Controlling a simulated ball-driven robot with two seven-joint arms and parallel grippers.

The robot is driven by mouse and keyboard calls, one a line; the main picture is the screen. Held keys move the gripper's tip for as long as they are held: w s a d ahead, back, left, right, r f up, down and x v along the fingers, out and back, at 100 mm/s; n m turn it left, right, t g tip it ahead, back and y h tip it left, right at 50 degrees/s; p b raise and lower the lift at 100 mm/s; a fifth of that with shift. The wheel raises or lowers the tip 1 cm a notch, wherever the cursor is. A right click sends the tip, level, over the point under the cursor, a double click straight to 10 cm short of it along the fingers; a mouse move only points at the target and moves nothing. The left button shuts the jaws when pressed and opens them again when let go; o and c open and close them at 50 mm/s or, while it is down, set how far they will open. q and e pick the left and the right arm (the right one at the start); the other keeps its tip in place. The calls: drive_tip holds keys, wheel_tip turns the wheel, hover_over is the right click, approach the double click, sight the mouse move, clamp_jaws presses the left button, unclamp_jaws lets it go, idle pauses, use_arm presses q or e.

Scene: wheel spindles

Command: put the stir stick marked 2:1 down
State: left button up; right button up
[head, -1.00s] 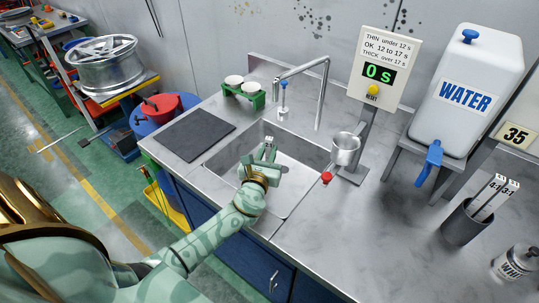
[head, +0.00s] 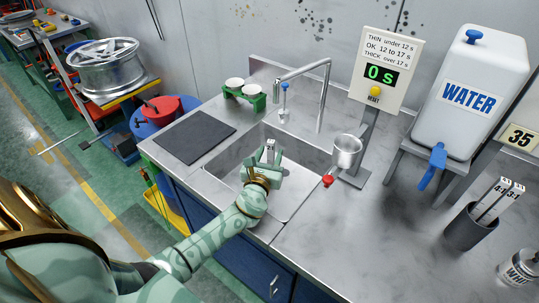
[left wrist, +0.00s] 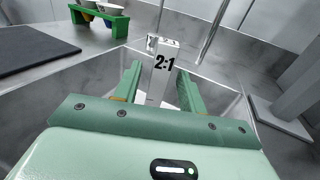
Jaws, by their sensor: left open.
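The stir stick marked 2:1 (left wrist: 163,62) shows in the left wrist view as a pale upright strip with its label facing me. In the head view its top (head: 270,146) shows over the sink basin (head: 293,193). My left gripper (left wrist: 158,82) is open, with one green finger on each side of the stick and visible gaps between. In the head view this gripper (head: 265,163) is over the sink and hides the stick's lower part. I cannot tell what the stick's lower end rests on. My right gripper is not in view.
A tap (head: 322,92) stands behind the sink. A metal cup (head: 347,151) on a timer stand (head: 369,135) is to its right. A dark mat (head: 196,137) and a green cup rack (head: 245,97) are to the left. A dark holder (head: 467,229) has other sticks. The right counter has free room.

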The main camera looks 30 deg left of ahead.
use_arm(q)
drive_tip(key=v, duration=1.2)
drive_tip(key=shift+p, duration=0.35)
drive_tip(key=shift+r, duration=0.15)
